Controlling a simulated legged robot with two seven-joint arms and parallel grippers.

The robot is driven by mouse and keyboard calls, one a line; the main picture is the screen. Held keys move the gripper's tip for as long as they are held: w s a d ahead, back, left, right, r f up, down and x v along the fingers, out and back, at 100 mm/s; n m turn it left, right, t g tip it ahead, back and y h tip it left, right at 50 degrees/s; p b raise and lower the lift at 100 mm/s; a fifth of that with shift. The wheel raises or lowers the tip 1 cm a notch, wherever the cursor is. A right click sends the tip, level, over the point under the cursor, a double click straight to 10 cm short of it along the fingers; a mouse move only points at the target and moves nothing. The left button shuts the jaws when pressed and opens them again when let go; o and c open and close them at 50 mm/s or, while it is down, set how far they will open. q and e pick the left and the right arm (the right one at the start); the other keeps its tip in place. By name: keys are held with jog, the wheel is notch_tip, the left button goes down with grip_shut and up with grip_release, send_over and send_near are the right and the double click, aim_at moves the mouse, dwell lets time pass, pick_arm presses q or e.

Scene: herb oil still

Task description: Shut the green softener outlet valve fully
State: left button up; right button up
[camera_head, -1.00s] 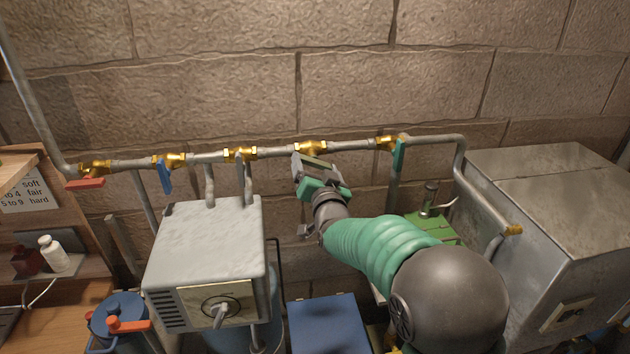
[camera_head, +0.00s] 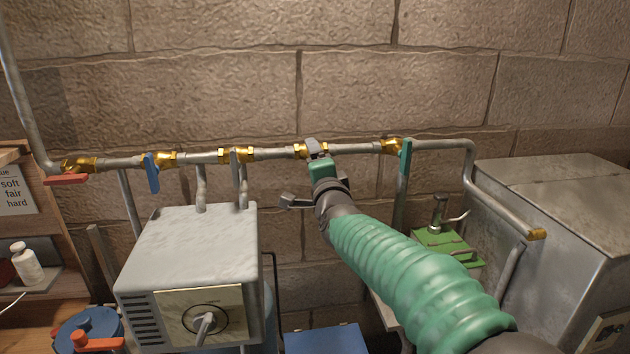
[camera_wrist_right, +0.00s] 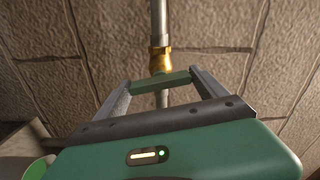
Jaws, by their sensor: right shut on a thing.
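A brass valve (camera_head: 300,150) sits on the horizontal grey pipe. In the wrist view the brass valve (camera_wrist_right: 160,61) shows just beyond my fingers, with a green handle (camera_wrist_right: 162,82) lying across the pipe line. My right gripper (camera_head: 312,147) is at this valve, and in the wrist view its two fingers (camera_wrist_right: 161,86) hold the green handle between them. The gripper hides most of this handle in the head view. A separate teal-green lever (camera_head: 405,156) hangs down at the brass valve to the right, apart from my gripper. My left gripper is out of view.
A blue lever (camera_head: 152,172) and a red lever (camera_head: 66,180) are further left on the pipe. A grey box (camera_head: 190,250) stands below left, a large metal cabinet (camera_head: 550,205) at right. The brick wall is close behind the pipe.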

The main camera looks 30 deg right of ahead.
jog(key=shift+f+m+b, duration=0.25)
jog(key=shift+m+b, duration=0.7)
jog(key=shift+m, duration=0.35)
jog(key=o, duration=0.9)
jog(key=shift+o, duration=2)
jog(key=shift+d, duration=0.15)
